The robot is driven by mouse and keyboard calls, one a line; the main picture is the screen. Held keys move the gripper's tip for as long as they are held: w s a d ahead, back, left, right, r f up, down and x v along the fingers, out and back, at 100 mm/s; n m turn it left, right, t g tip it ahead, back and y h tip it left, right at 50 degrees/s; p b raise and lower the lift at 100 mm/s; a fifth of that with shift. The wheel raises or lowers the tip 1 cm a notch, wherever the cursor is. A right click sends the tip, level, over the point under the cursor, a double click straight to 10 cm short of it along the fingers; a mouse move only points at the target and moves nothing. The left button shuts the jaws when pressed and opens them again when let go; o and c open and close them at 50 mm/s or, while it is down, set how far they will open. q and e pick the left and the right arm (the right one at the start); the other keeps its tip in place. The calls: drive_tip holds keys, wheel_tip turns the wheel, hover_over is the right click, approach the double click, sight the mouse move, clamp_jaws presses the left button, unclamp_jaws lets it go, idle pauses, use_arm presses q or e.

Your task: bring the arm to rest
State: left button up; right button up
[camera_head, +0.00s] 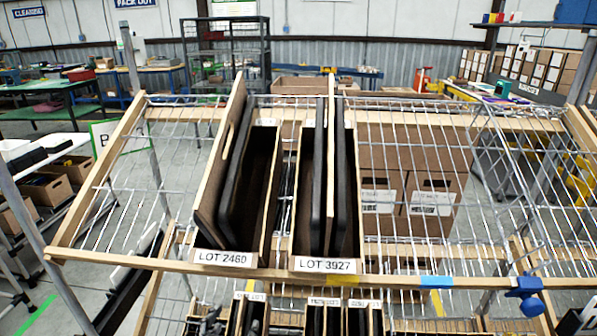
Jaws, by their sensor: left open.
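On the upper wire shelf, two narrow cartons stand tilted. The left one is labelled LOT 2460 (225,258) and the right one LOT 3927 (325,265). Each has dark flat slabs (238,190) upright in or against it, between wooden dividers (217,165). A dark shape at the bottom edge, left of the lower cartons, appears to be my left gripper (208,319). It is open, below the upper shelf's front rail and apart from the upper cartons. Most of it is hidden or cut off. I cannot make out my right gripper.
The shelf's wooden front rail (400,281) carries blue and yellow tape. A blue clamp (525,288) sits at its right end. More labelled cartons (325,303) stand on the lower level. Larger brown cartons (410,200) show behind the mesh. The upper shelf's right part is empty.

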use_arm(q)
drive_tip(key=shift+m+g+h, duration=0.3)
drive_tip(key=shift+m, duration=0.3)
drive_tip(key=s+f, duration=0.2)
drive_tip(key=s+f+p, duration=0.1)
drive_tip(key=shift+d+f, duration=0.25)
drive_tip(key=s+a+f+g+p, duration=0.1)
drive_tip(key=s+f, duration=0.3)
drive_tip(key=s, duration=0.5)
drive_tip(key=s+a+f+n+g+p, duration=0.1)
drive_tip(key=s+f, duration=0.3)
drive_tip(key=s, duration=0.5)
drive_tip(key=s+a+f+n+g+y+p, duration=0.1)
drive_tip(key=s+f, duration=0.3)
drive_tip(key=s, duration=0.5)
drive_tip(key=shift+s+a+f+g+p, duration=0.2)
drive_tip(key=shift+a+g+p, duration=0.25)
drive_tip(key=shift+g+p, duration=0.35)
use_arm(e)
drive_tip(key=r, duration=0.1)
drive_tip(key=w+r, duration=0.1)
drive_tip(key=r, duration=0.1)
drive_tip(key=a+r, duration=0.1)
drive_tip(key=r, duration=0.1)
drive_tip(key=shift+w+r, duration=0.15)
drive_tip(key=shift+w, duration=0.15)
